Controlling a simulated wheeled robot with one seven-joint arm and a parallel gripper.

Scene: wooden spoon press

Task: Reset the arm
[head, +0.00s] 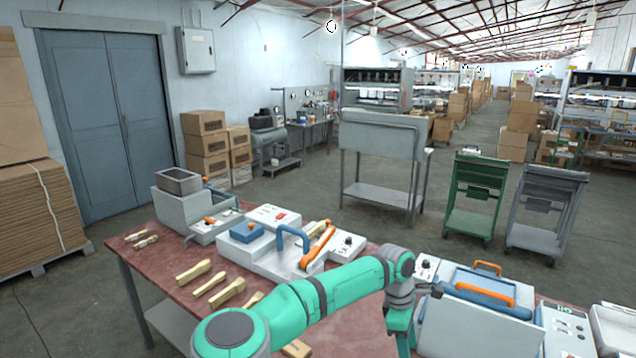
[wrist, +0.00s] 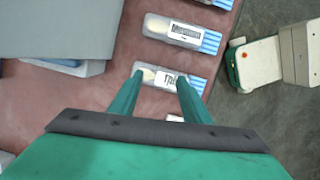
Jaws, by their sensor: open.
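My arm (head: 330,288) is green and reaches across the front of the table to the right. My gripper points down. In the wrist view my gripper (wrist: 160,78) has its two green fingers apart, with nothing held between them. A clear packet (wrist: 165,77) with a white label and blue stripes lies below, showing between the fingertips. In the head view the fingertips cannot be made out.
The red table (head: 165,285) holds a white press (head: 285,262) with a blue handle, several wooden spoon pieces (head: 228,293), and a blue-lidded machine (head: 470,325). Another labelled packet (wrist: 180,33) lies farther off. Floor (wrist: 265,125) shows beyond the table edge.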

